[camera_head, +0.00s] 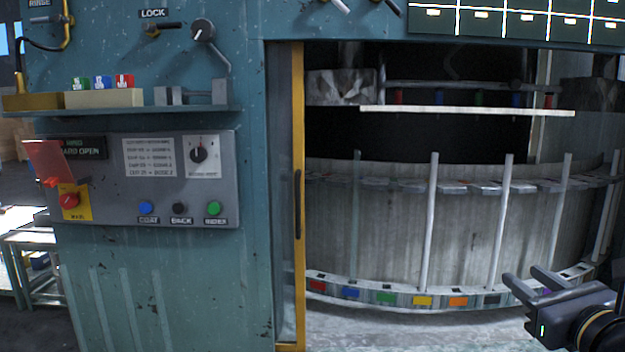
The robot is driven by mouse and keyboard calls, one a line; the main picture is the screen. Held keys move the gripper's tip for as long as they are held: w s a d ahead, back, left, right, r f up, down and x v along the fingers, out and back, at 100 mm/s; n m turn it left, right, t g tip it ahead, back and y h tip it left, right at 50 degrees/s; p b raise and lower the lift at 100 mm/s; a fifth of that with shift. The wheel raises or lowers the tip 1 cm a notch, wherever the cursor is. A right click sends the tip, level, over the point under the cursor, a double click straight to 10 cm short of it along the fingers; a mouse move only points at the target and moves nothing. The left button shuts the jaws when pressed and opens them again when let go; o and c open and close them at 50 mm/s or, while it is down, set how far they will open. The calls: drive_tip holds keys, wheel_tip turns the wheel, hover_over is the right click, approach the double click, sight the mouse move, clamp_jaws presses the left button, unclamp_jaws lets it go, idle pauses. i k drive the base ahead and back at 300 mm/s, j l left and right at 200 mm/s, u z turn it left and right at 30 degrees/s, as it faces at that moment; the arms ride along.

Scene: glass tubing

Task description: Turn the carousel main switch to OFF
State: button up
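A grey control panel (110,212) is on the front of the teal machine at the left. A red rotary knob (69,200) sits on a yellow plate (84,213) at the panel's lower left; the plate's lettering looks like "MAIN", too small to read surely. A translucent red flap (46,160) stands tilted above the knob. The knob's exact setting cannot be told. My gripper (524,277) is at the lower right, in front of the carousel (390,225), far from the panel. Its two fingers are apart with nothing between them.
A black selector dial (199,154) and blue (146,208), black (180,208) and green (214,208) buttons share the panel. A shelf (190,110) with small blocks juts out above it. A yellow-edged door post (298,200) stands between panel and carousel.

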sight(68, 201)
drive_tip(key=i+j, duration=0.1)
drive_tip(key=j, duration=0.55)
drive_tip(key=i+j, duration=0.1)
drive_tip(key=j, duration=0.55)
drive_tip(key=i+j, duration=0.1)
drive_tip(key=j, duration=0.55)
drive_tip(key=i+j, duration=0.1)
drive_tip(key=j, duration=0.55)
drive_tip(key=i+j, duration=0.1)
drive_tip(key=j, duration=0.55)
drive_tip(key=i+j, duration=0.1)
drive_tip(key=j, duration=0.55)
drive_tip(key=i+j, duration=0.15)
drive_tip(key=j, duration=0.5)
drive_tip(key=i+j, duration=0.1)
drive_tip(key=j, duration=0.55)
drive_tip(key=z, duration=0.05)
